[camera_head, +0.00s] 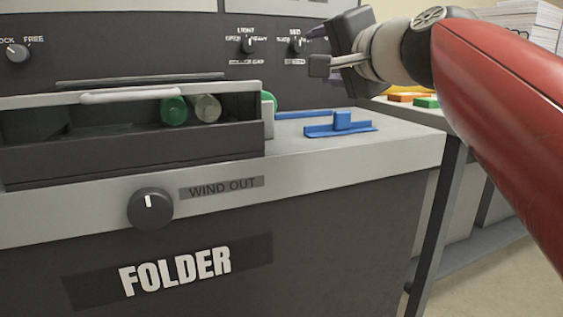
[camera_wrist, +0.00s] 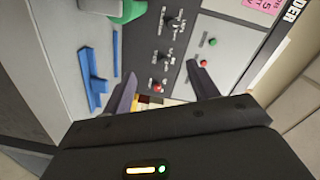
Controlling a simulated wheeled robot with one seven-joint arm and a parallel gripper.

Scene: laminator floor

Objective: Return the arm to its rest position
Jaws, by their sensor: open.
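My gripper (camera_head: 317,48) is raised at the upper right of the head view, in front of the machine's dark upright panel. The red arm (camera_head: 500,110) reaches in from the right edge. In the wrist view the two dark fingers of my gripper (camera_wrist: 162,76) stand apart with nothing held between them. Behind them is the panel (camera_wrist: 150,30) with its knobs and red and green buttons. The gripper is above the light worktop (camera_head: 350,157) and touches nothing that I can see.
A blue guide (camera_head: 340,125) lies on the worktop below my gripper. At left, an open tray (camera_head: 130,165) holds a green roller (camera_head: 173,110) and a grey-green one (camera_head: 207,108). A knob (camera_head: 150,208) sits on the front. Stacked paper (camera_head: 525,20) and coloured pieces stand at right.

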